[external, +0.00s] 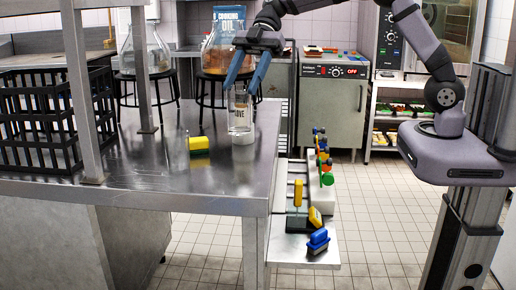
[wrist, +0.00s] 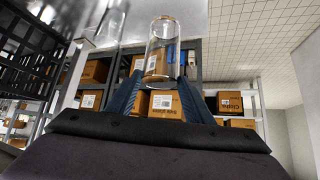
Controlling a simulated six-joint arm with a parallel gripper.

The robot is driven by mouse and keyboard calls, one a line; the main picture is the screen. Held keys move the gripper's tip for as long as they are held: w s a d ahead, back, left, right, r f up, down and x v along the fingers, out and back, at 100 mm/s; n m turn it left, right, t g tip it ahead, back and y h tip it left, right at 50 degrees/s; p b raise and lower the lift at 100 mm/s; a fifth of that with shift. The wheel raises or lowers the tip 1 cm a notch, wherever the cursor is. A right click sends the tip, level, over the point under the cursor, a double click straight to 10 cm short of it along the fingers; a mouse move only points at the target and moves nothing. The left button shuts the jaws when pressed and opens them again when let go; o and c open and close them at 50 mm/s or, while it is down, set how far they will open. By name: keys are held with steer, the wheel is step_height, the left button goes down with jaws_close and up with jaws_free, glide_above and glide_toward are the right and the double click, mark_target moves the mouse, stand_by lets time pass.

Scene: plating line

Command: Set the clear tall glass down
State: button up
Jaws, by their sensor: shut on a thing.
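In the wrist view the glass (wrist: 160,48) lies between the fingertips (wrist: 160,80). A second clear glass, faint in the external view, stands to the left and also shows in the wrist view (wrist: 110,22).
A yellow block (external: 199,144) lies on the steel table (external: 150,178) left of the glass. A black crate (external: 55,120) and shelf posts (external: 82,90) stand farther left. A lower side shelf (external: 290,248) holds several coloured tools. The table's front middle is clear.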

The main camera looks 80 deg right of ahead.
mark_target(243, 119)
steer(key=shift+s+a, duration=0.1)
steer(key=shift+f+p, duration=1.5)
steer(key=shift+f, duration=3.65)
steer(key=o, duration=1.5)
steer(key=shift+r, duration=0.1)
steer(key=shift+r, duration=0.1)
steer(key=b+v, duration=0.3)
steer(key=v, duration=0.9)
